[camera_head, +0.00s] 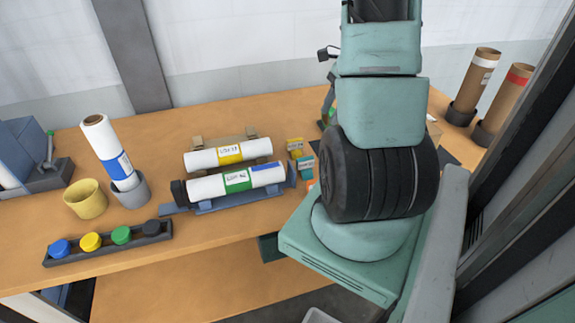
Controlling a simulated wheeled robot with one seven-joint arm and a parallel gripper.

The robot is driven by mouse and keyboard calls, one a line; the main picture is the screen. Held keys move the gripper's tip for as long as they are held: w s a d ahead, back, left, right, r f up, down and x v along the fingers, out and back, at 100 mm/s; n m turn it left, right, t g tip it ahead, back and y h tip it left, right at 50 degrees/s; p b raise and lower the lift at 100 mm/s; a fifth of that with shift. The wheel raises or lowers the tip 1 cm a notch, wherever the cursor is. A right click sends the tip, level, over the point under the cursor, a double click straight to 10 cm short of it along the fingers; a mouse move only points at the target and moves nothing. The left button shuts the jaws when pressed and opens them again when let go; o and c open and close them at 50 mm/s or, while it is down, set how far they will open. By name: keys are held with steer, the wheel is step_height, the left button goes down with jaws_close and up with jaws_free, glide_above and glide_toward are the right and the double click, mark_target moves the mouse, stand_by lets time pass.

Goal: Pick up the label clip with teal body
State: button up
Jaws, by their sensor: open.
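The label clip with the teal body (304,163) is a small piece on the wooden table, just right of the rolls. A yellow clip (295,146) lies just behind it. A small orange piece (311,184), partly hidden by my arm, lies in front of it. My arm stands large at the right of the teal clip and covers the table behind it. Only a small part of my wrist shows past the arm's left edge. My gripper's fingers are hidden behind the arm, so their distance from the clip cannot be seen.
Two labelled white rolls, one with a yellow band (229,153) and one with a green band (237,181), lie on stands left of the clips. A cap tray (108,243), yellow cup (87,199) and upright roll (108,146) stand farther left. Cardboard tubes (474,80) stand at right.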

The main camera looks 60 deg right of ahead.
glide_toward(306, 158)
steer(key=p+x, duration=0.1)
steer(key=x, duration=0.4)
steer(key=shift+s+d, duration=0.1)
steer(key=shift+d, duration=0.05)
steer(key=shift+a+p+x, duration=0.15)
steer(key=shift+p+x, duration=0.05)
steer(key=shift+x, duration=1.2)
steer(key=shift+a+p+x, duration=0.1)
steer(key=shift+p+x, duration=0.05)
steer(key=shift+x, duration=1.25)
steer(key=shift+r, duration=0.1)
jaws_close()
